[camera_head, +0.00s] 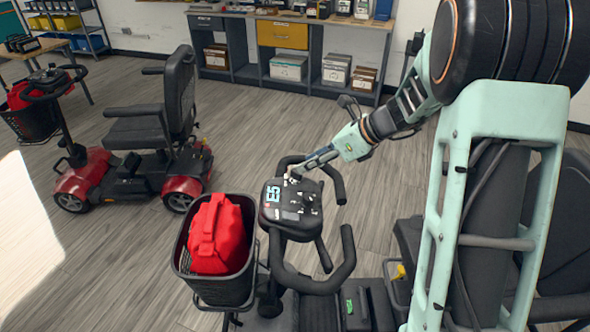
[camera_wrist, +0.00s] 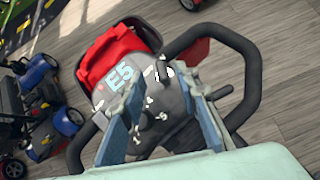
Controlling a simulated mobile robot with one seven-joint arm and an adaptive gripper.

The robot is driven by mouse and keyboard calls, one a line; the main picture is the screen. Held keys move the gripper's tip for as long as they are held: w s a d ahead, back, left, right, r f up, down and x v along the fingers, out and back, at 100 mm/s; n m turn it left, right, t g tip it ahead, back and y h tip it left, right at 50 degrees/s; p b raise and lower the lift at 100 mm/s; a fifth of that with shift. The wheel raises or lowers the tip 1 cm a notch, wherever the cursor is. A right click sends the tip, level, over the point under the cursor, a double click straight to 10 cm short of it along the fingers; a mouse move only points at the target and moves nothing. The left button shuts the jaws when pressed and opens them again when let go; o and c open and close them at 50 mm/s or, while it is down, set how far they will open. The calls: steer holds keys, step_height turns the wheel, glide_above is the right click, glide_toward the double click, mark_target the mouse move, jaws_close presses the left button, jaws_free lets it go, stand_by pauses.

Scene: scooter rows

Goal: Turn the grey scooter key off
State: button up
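The nearest scooter has a dark grey control panel (camera_head: 290,205) marked E5. The panel also fills the middle of the wrist view (camera_wrist: 117,97). A small black piece with white edges, which looks like the key (camera_wrist: 163,73), stands at the panel's upper edge in the wrist view. Its turned position is hard to read. A round dark knob (camera_wrist: 148,119) sits lower on the panel. My gripper (camera_wrist: 163,84) is open, with its two blue-grey fingers apart over the panel and the key just beyond the gap. In the head view my gripper (camera_head: 298,174) is at the panel's upper edge; the key is not clearly visible there.
Black handlebars (camera_head: 320,275) curve around the panel. A black basket (camera_head: 222,287) holds a red bag (camera_head: 217,235) beside it. A red scooter (camera_head: 140,150) stands at the left. Shelving (camera_head: 285,40) lines the back wall, with open floor before it.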

mark_target(296, 170)
steer(key=x, duration=0.6)
steer(key=shift+w+a+f, duration=0.1)
steer(key=shift+a+f, duration=0.05)
steer(key=shift+f, duration=0.05)
jaws_close()
